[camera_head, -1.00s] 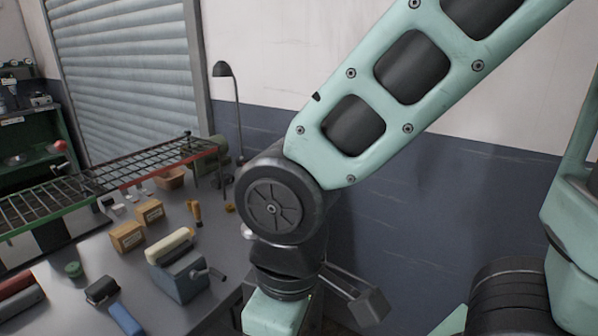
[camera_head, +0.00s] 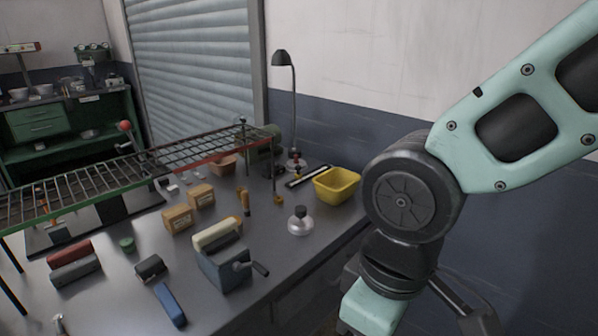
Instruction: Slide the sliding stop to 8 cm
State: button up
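A dark narrow rail with a pale strip (camera_head: 309,176) lies on the workbench near the foot of the lamp, just left of the yellow bin. It may be the scale that carries the sliding stop. The stop and any centimetre marks are too small to make out. My arm, teal with a dark round joint, fills the right side of the view. I cannot make out my gripper's fingers in this frame.
The yellow bin (camera_head: 337,186) and a black desk lamp (camera_head: 283,60) stand beside the rail. A silver round pot (camera_head: 300,222), a grey cranked box (camera_head: 224,268) and cardboard boxes (camera_head: 178,219) stand nearer. A wire rack (camera_head: 100,182) spans the left.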

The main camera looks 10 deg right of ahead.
aim_at(298, 176)
jog(key=i, duration=1.15)
